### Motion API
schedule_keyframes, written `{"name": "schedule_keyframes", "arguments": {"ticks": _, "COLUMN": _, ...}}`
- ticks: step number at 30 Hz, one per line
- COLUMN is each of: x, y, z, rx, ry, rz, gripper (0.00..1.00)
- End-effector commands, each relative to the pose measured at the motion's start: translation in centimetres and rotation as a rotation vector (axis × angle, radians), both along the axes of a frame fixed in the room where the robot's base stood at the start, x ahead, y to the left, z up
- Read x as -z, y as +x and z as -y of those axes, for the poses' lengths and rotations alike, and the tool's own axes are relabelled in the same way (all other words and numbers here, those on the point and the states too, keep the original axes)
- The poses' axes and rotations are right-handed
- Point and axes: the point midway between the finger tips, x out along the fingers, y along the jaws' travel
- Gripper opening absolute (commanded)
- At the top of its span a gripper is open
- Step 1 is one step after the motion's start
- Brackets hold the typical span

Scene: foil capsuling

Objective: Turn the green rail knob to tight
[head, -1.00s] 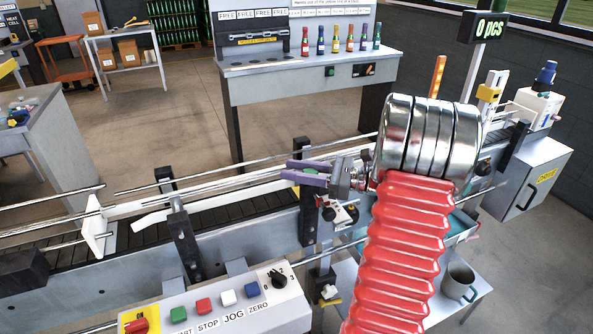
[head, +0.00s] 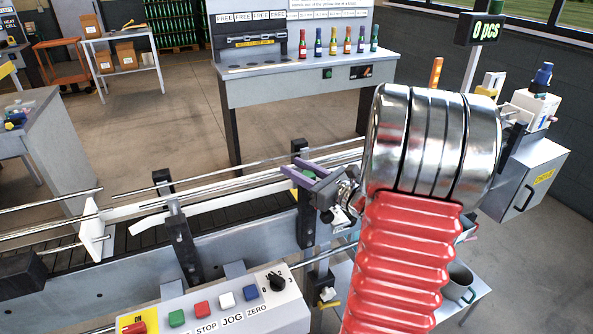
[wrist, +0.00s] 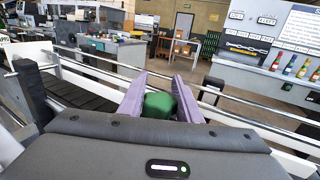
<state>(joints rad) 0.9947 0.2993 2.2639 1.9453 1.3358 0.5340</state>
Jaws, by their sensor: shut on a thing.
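The green rail knob (wrist: 159,106) sits between the two purple fingers of my gripper (wrist: 158,95) in the wrist view. The fingers are shut on it, one on each side. In the head view my gripper (head: 303,176) is at the conveyor's near rail, and a sliver of the green knob (head: 309,174) shows between the fingers. My red ribbed arm and metal wrist hide the conveyor to the right of it. I cannot read the knob's tight mark.
The conveyor (head: 225,214) with its metal guide rails runs beside the gripper. A black rail post (head: 180,240) stands to the left.

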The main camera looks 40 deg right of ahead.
Motion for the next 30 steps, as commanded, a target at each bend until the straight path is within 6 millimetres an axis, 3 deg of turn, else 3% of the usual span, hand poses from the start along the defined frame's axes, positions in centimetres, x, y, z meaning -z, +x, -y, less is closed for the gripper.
{"name": "schedule_keyframes", "arguments": {"ticks": 17, "x": 0.04, "y": 0.02, "z": 0.20, "rx": 0.055, "ry": 0.000, "rz": 0.000, "gripper": 0.09}}
{"name": "schedule_keyframes", "arguments": {"ticks": 18, "x": 0.03, "y": 0.02, "z": 0.21, "rx": 0.055, "ry": 0.000, "rz": 0.000, "gripper": 0.32}}
{"name": "schedule_keyframes", "arguments": {"ticks": 26, "x": 0.01, "y": 0.01, "z": 0.23, "rx": 0.055, "ry": 0.000, "rz": 0.000, "gripper": 0.50}}
{"name": "schedule_keyframes", "arguments": {"ticks": 30, "x": 0.00, "y": 0.00, "z": 0.25, "rx": 0.055, "ry": 0.000, "rz": 0.000, "gripper": 0.50}}
